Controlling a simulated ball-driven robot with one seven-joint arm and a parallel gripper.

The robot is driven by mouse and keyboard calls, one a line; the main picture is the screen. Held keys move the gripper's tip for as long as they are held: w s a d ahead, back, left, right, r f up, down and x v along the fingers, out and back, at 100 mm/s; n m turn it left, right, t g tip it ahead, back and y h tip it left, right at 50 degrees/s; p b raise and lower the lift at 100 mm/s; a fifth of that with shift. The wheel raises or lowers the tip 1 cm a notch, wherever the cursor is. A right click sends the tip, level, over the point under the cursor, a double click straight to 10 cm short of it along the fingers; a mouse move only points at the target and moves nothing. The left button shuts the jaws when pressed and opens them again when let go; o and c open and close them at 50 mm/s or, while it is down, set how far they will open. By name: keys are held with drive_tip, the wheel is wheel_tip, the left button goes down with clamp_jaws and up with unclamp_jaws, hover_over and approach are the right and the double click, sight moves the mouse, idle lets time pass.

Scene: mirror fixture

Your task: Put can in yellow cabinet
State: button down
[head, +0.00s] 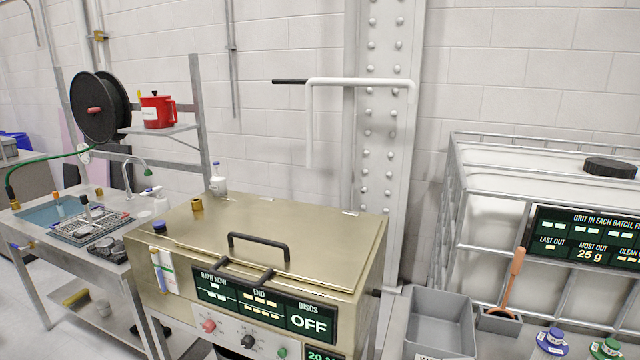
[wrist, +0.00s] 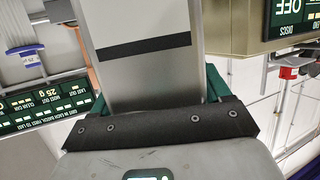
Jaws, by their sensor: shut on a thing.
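A red can (head: 157,110) with a side handle and a white label stands on a small wall shelf at the upper left in the head view. No yellow cabinet is in view. My gripper (wrist: 156,92) shows only in the wrist view. Its green fingers are shut on a grey flat-faced thing with a black band (wrist: 147,46). Only part of that thing shows, so I cannot tell what it is. The red can stands free on its shelf.
A brass-coloured bath machine (head: 330,215) with a black handle fills the middle. A sink bench (head: 95,240) stands left, with a hose reel (head: 100,107) above. A grey bin (head: 440,320) and a caged white tank (head: 500,165) stand right. Small bottles (head: 553,340) sit front right.

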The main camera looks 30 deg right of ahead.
drive_tip(key=w+a+f+n+t+y, duration=0.1)
drive_tip(key=w+a+f+n+y, duration=0.1)
drive_tip(key=a+f, duration=0.6)
drive_tip(key=w+a+f+n+y, duration=0.3)
drive_tip(key=a+f, duration=0.6)
drive_tip(key=a, duration=0.6)
drive_tip(key=shift+w+a+n+t+y, duration=0.35)
drive_tip(key=shift+a+n+t+y, duration=0.05)
drive_tip(key=shift+y, duration=0.6)
drive_tip(key=shift+a, duration=0.1)
